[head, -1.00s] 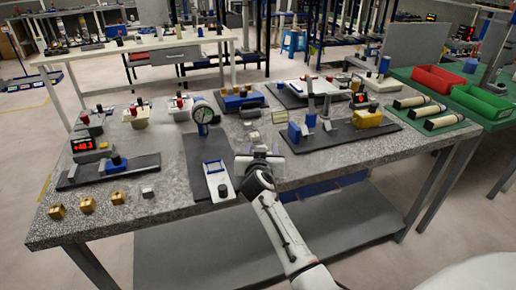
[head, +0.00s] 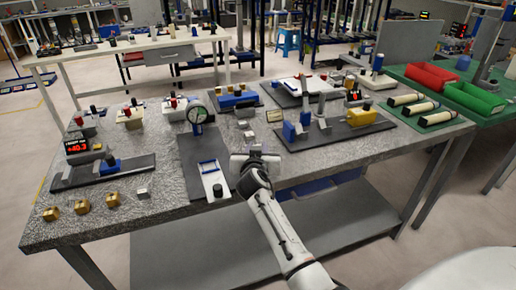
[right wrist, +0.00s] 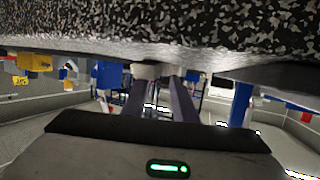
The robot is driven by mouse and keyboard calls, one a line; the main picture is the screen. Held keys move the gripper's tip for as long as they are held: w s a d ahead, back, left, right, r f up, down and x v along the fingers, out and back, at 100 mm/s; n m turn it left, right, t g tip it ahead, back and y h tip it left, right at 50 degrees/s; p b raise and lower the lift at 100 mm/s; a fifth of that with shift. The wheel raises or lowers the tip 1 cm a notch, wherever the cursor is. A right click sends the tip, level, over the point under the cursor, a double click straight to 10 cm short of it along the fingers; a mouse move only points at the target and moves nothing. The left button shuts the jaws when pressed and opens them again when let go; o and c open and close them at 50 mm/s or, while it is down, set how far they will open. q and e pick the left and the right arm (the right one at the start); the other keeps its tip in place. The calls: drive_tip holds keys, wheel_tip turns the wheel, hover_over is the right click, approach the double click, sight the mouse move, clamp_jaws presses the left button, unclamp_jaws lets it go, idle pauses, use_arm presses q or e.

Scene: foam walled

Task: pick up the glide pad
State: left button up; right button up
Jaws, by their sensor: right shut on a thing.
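My right gripper (head: 256,157) is over the front part of the granite-topped table, right of the dark plate with the dial gauge. In the right wrist view its two dark fingers (right wrist: 160,85) are closed on a small pale piece (right wrist: 150,71), which I take to be the glide pad. The fingers and the wrist hide most of it. The piece is close to the speckled granite surface; I cannot tell whether it touches. In the head view the pad cannot be made out at the fingertips. My left gripper is not in view.
Just behind the gripper are small pale blocks (head: 249,135). A dial gauge stand (head: 197,116) is to the left, and a dark plate with blue and yellow fixtures (head: 340,133) to the right. Brass blocks (head: 82,206) lie at front left. Red (head: 432,79) and green bins (head: 476,98) stand at right.

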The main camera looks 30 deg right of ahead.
wheel_tip(320, 180, up, 9)
drive_tip(key=shift+f, duration=0.1)
clamp_jaws()
drive_tip(key=o, duration=1.9)
unclamp_jaws()
drive_tip(key=shift+o, duration=0.2)
drive_tip(key=shift+p, duration=0.3)
